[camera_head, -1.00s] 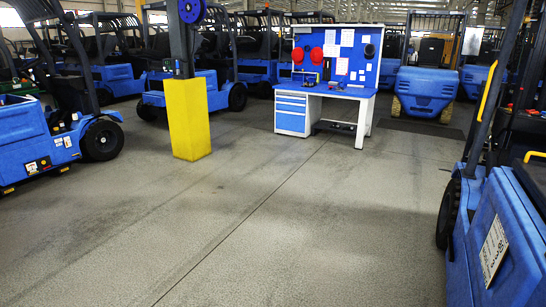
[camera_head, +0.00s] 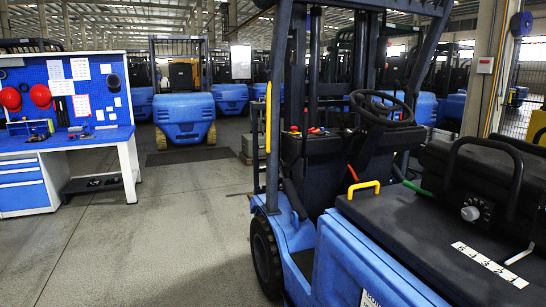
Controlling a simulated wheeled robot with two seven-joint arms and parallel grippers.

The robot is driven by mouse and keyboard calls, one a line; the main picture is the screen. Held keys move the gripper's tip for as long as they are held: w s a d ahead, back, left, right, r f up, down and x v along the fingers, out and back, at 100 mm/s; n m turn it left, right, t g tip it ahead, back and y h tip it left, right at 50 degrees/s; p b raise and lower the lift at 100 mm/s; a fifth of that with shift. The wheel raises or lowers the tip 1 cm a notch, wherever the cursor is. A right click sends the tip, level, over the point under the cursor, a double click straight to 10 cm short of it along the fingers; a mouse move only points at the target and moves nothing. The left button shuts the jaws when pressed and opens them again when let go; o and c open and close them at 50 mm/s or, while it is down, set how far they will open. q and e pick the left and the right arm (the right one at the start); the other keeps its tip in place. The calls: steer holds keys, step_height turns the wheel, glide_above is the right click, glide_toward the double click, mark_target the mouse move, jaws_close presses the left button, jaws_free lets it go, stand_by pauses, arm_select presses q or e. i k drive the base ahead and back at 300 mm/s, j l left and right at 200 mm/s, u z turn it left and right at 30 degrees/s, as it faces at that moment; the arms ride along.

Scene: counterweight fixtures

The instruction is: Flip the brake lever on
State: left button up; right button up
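A blue forklift (camera_head: 350,250) with a black cab stands close at right. I cannot tell for certain which part is the brake lever. An orange-red handle (camera_head: 352,173) shows beside the seat side of the cab. A green handle (camera_head: 418,188) sits farther right, and a yellow looped handle (camera_head: 363,187) stands on the black cover's front edge. Small red knobs (camera_head: 313,130) show on the dash. A thin white rod (camera_head: 520,253) lies at the right beside a marked white strip (camera_head: 488,264). Neither of my grippers is in view.
A blue workbench (camera_head: 65,138) with a pegboard and red helmets stands at left. Open concrete floor (camera_head: 150,240) lies left of the near forklift.

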mark_target(305, 114)
steer(key=i+j+z, duration=0.35)
steer(key=i+j, duration=0.35)
steer(key=i+j+z, duration=0.1)
steer(key=i+j, duration=0.25)
steer(key=j, duration=0.15)
steer(key=i+j, duration=0.35)
steer(key=i+j+z, duration=0.1)
steer(key=i+j, duration=0.25)
steer(key=j, duration=0.15)
steer(key=i+j, duration=0.35)
steer(key=j, duration=0.15)
steer(key=i+j+z, duration=0.1)
steer(key=i+j, duration=0.55)
steer(key=j, duration=0.3)
